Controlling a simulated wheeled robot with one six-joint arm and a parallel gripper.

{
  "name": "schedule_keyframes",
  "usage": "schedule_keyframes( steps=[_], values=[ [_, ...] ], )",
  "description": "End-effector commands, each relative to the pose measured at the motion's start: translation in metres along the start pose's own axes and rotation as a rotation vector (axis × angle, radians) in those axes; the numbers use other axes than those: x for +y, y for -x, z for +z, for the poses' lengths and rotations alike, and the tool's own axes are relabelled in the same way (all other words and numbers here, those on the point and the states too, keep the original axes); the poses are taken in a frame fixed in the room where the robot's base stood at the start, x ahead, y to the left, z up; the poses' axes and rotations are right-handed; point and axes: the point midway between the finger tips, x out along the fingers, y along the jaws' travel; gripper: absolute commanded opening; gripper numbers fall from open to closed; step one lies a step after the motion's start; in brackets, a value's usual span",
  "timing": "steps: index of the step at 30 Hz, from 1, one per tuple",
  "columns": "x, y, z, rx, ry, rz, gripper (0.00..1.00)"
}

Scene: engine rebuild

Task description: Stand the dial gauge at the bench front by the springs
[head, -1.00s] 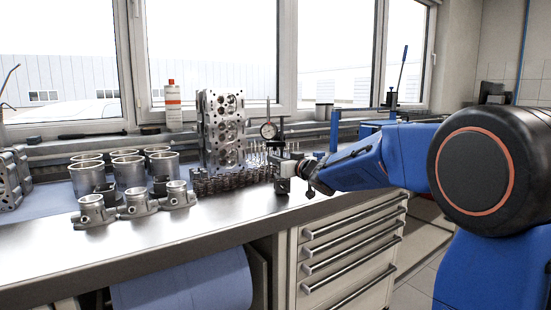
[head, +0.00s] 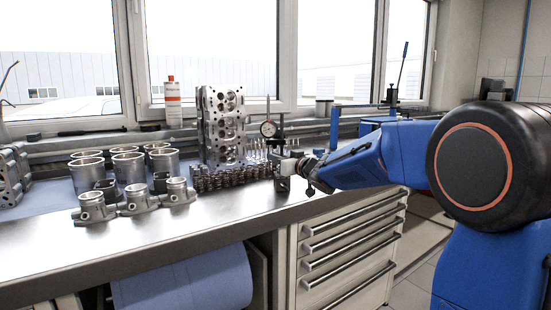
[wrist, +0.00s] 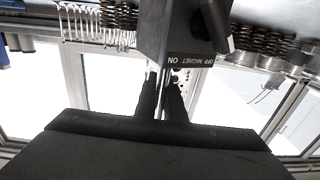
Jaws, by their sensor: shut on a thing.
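The dial gauge (head: 269,129) is upright on a thin post above a dark block-like magnetic base. My gripper (head: 291,167) reaches in from the right and is shut on the dial gauge, low on its stand. In the wrist view the gauge's base (wrist: 180,35) fills the top middle, with magnet on/off lettering, and the dark fingers (wrist: 161,95) meet just below it. The valve springs (head: 228,178) stand in rows just left of the base. The base is at or very near the bench top; I cannot tell if it touches.
The cylinder head (head: 222,128) stands upright behind the springs. Metal cylinders (head: 130,168) and smaller housings (head: 132,200) occupy the left. Several valves (wrist: 92,25) stand in a row behind the gauge. The bench front (head: 225,213) is bare metal above the drawers (head: 350,235).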

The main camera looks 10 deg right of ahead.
Motion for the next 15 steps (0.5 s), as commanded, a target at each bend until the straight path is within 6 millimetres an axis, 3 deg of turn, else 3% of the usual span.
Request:
schedule_keyframes(
  steps=[12,13,15],
  values=[
    [-0.0002,0.0002,0.0012,0.003,0.000,0.000,0.00],
    [-0.0001,0.0002,0.0012,0.003,0.000,0.000,0.14],
    [-0.0001,0.0001,0.0014,0.003,0.000,0.000,0.31]
  ],
)
